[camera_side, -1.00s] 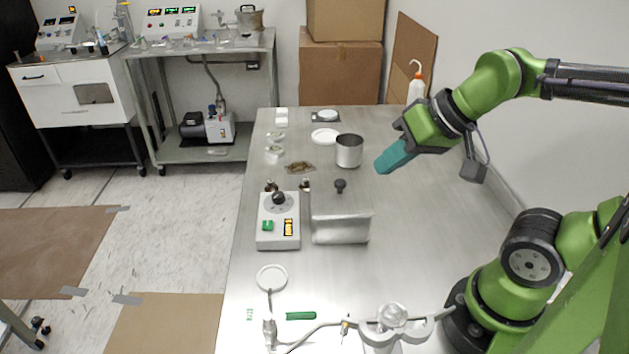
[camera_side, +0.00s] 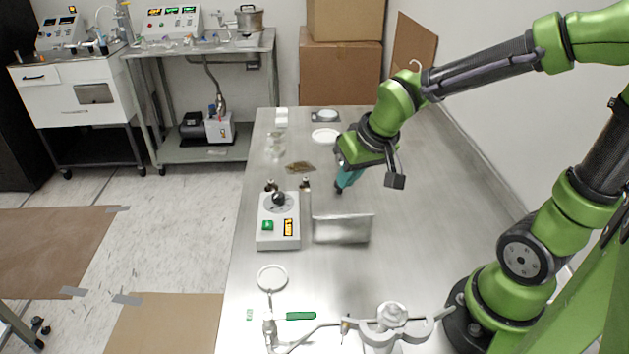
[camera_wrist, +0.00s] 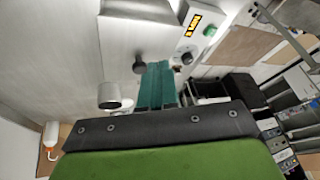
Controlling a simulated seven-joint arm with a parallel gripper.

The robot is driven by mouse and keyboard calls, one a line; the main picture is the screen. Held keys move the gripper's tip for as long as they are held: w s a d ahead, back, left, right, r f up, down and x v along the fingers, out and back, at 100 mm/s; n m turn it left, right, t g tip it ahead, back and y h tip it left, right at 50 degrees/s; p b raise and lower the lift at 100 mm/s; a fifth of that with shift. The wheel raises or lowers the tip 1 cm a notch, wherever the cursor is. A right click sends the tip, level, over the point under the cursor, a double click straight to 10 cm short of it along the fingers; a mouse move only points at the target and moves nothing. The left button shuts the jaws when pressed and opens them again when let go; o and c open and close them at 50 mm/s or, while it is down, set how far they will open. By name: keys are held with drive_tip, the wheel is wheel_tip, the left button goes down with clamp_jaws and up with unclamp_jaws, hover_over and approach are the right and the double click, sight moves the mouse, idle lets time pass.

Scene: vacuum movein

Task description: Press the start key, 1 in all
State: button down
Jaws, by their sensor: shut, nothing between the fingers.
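The light grey control box (camera_side: 278,240) stands left of centre on the steel table. Its green key (camera_side: 268,225), black dial (camera_side: 278,198) and lit yellow display (camera_side: 288,227) face up. In the wrist view the green key (camera_wrist: 210,31) shows at the upper right, beyond the fingertips. My gripper (camera_side: 343,186) is shut and empty, teal fingers together and pointing down. It is to the right of and behind the box, apart from it.
A bent metal plate (camera_side: 342,229) stands right of the box, between it and the open table. A metal can (camera_wrist: 110,92) is near my gripper; my arm hides it in the side view. A round white dish (camera_side: 272,278) lies in front. The table's right side is clear.

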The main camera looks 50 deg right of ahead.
drive_tip(key=w+a+f+t+y, duration=0.1)
drive_tip(key=w+a+f, duration=0.3)
drive_tip(key=w, duration=0.4)
wheel_tip(320, 180, up, 2)
drive_tip(key=t+y, duration=0.2)
drive_tip(key=t, duration=0.1)
hover_over(272, 224)
drive_tip(key=shift+r+m, duration=0.2)
drive_tip(key=shift+m, duration=0.2)
drive_tip(key=shift+f, duration=0.15)
drive_tip(key=shift+f, duration=4.3)
drive_tip(key=shift+f, duration=0.4)
